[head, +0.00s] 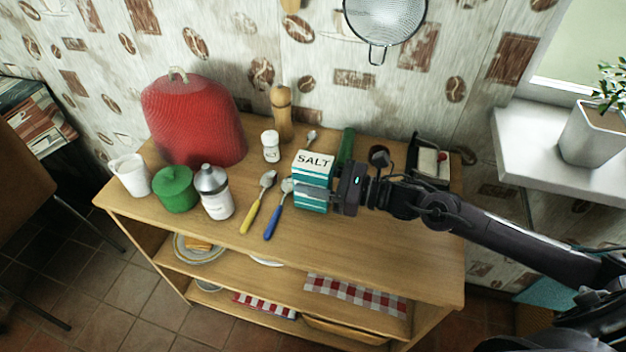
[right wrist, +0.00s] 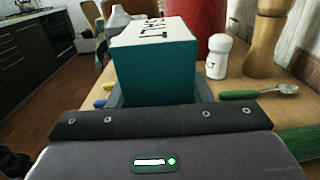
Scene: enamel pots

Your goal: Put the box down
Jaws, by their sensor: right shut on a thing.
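The box (head: 314,172) is a teal and white carton marked SALT. It stands upright at the middle of the wooden counter (head: 390,243). My right gripper (head: 318,190) comes from the right and is shut on the box low on its sides. In the right wrist view the box (right wrist: 155,65) fills the space between the fingers (right wrist: 160,97). Its base is partly hidden by the gripper, so I cannot tell whether it touches the counter. My left gripper is not in view.
Blue (head: 279,210) and yellow (head: 258,202) handled spoons lie just left of the box. A silver-topped bottle (head: 214,191) stands left. The counter's front right is clear.

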